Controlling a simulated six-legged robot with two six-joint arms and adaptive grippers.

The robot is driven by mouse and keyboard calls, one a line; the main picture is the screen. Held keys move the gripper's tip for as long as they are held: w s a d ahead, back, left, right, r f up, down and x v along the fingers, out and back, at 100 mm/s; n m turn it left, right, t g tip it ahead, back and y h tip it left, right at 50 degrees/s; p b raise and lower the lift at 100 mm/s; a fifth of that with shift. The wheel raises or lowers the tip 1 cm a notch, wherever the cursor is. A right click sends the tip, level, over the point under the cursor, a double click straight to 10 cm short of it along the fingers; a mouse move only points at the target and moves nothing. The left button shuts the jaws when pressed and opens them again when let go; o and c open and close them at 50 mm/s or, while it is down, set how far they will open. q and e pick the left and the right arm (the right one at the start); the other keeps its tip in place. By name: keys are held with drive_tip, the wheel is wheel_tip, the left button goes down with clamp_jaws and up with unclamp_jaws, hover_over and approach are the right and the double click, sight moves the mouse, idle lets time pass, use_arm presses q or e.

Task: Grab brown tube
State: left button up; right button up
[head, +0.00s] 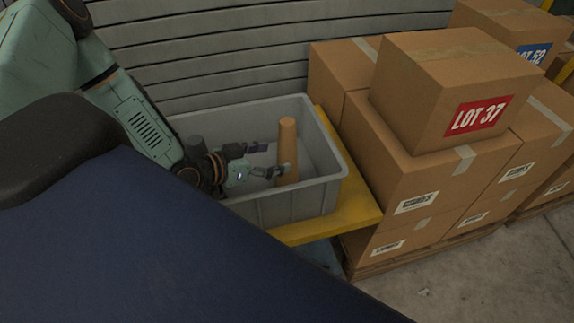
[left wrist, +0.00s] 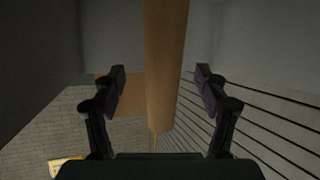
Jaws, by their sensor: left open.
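The brown tube (head: 288,150) stands upright, leaning slightly, inside the grey bin in the head view. My left gripper (head: 268,160) reaches into the bin from the left, its fingers beside the tube. In the left wrist view the tube (left wrist: 165,70) runs down from the top edge between the two spread fingers of the gripper (left wrist: 160,88). Gaps show on both sides, so the gripper is open and not closed on the tube. The tube's lower end is partly hidden by the bin's front wall. My right gripper is not in view.
The grey bin (head: 285,208) sits on a yellow platform (head: 362,205). Stacked cardboard boxes (head: 405,170) stand close on the right. A slatted wall (head: 220,60) is behind the bin.

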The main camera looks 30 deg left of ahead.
sight(279, 152)
use_arm(q)
drive_tip(key=b+x, duration=0.1)
drive_tip(key=x, duration=0.1)
drive_tip(key=b+x, duration=0.1)
drive_tip(key=x, duration=0.1)
drive_tip(key=shift+w+a+r+b, duration=0.15)
drive_tip(key=shift+a+r+b, duration=0.05)
drive_tip(key=shift+a+b, duration=0.1)
drive_tip(key=shift+w+d+f+b, duration=0.2)
drive_tip(key=shift+w+d+b, duration=0.1)
drive_tip(key=shift+w, duration=0.35)
drive_tip(key=shift+s+r, duration=0.1)
drive_tip(key=shift+r, duration=0.05)
drive_tip(key=shift+c, duration=0.5)
drive_tip(key=c, duration=1.1)
